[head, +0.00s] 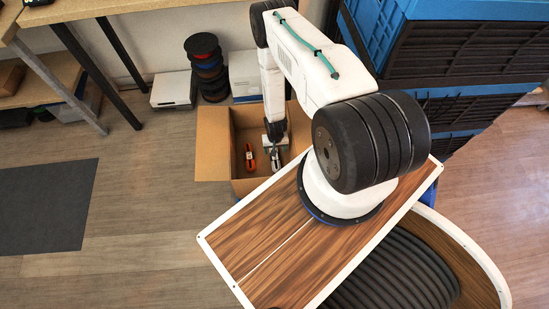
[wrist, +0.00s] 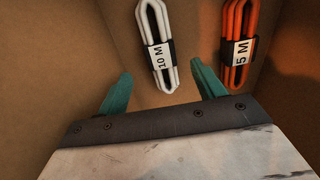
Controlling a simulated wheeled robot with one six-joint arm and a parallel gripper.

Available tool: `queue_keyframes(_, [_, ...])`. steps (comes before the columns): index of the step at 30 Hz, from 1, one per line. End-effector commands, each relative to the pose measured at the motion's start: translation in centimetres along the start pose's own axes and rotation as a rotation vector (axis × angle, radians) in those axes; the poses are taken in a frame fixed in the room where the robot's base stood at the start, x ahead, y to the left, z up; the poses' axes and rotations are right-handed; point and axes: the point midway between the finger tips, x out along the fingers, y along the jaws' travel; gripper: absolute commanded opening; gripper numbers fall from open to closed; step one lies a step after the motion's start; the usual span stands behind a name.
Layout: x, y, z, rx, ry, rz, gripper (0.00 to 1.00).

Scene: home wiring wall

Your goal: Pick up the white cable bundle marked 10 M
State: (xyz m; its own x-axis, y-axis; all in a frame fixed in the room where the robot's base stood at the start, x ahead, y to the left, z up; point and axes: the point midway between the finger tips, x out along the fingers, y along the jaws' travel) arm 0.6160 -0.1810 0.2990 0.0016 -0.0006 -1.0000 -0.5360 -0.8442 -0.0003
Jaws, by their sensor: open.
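The white cable bundle (wrist: 154,28) lies in the open cardboard box, with a dark band labelled 10 M. It also shows in the head view (head: 275,160), partly hidden by my gripper. My gripper (wrist: 162,85) is open and empty inside the box, with teal fingers. In the head view this orange bundle (head: 249,157) is left of the white one.
The cardboard box (head: 213,145) has walls close around my gripper. Blue and black crates (head: 470,50) are stacked to the right. Cable spools (head: 207,68) and white boxes (head: 174,90) stand behind it. The floor to the left is clear, with a dark mat (head: 45,205).

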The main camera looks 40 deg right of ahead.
Motion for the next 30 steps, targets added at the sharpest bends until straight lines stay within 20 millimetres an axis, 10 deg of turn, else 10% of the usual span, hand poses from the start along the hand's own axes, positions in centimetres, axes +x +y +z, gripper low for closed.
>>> queue_keyframes(15, [6.7, -0.2, 0.1, -0.001, -0.003, 0.000, 0.68])
queue_keyframes(24, [7.1, -0.2, -0.1, -0.001, -0.002, 0.000, 0.68])
queue_keyframes(30, [7.1, -0.2, -0.1, -0.001, -0.002, 0.000, 0.15])
